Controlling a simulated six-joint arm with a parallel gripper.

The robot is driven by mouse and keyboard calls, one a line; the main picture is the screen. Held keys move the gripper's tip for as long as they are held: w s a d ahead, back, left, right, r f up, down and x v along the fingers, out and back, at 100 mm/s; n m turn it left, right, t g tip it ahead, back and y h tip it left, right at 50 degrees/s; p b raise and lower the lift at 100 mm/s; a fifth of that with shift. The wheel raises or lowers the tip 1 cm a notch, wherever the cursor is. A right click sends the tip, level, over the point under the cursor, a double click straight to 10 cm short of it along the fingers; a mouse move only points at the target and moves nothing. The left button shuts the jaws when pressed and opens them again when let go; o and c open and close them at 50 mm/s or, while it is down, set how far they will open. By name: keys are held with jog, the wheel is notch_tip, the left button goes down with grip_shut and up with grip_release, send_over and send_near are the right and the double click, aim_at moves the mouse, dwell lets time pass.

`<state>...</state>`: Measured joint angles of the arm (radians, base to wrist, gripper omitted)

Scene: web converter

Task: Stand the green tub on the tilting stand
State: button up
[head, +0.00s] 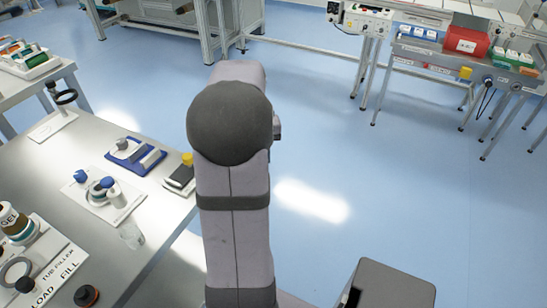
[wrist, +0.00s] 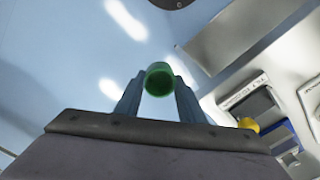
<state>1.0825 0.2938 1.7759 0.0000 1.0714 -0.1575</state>
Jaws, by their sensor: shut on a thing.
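The green tub (wrist: 158,80) is between the two fingers of my gripper (wrist: 160,84) in the wrist view, its round end facing the camera. My gripper is shut on it and holds it in the air, with the blue floor behind. In the head view my own arm hides the gripper and the tub. A small dark-topped device with a yellow knob (head: 181,176) sits at the right edge of the grey table; the wrist view shows it at the right (wrist: 250,106).
The grey table (head: 60,165) at left carries a blue-based fixture (head: 135,157), a white plate with blue knobs (head: 104,194), a ring on a post (head: 62,98) and a clear cup (head: 131,235). A bench with a red box (head: 466,41) stands far right. Open floor lies between.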

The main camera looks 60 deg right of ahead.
jog(key=w+a+r+n+p, duration=0.7)
jog(key=w+a+r+p, duration=0.45)
jog(key=p, duration=0.85)
jog(key=n+p, duration=0.3)
jog(key=n, duration=1)
send_over(181, 176)
jog(key=shift+f, duration=1.2)
jog(key=shift+f, duration=0.15)
jog(key=shift+f+b, duration=2.5)
jog(key=shift+f, duration=1.2)
jog(key=o, duration=1.4)
jog(key=shift+c, duration=0.2)
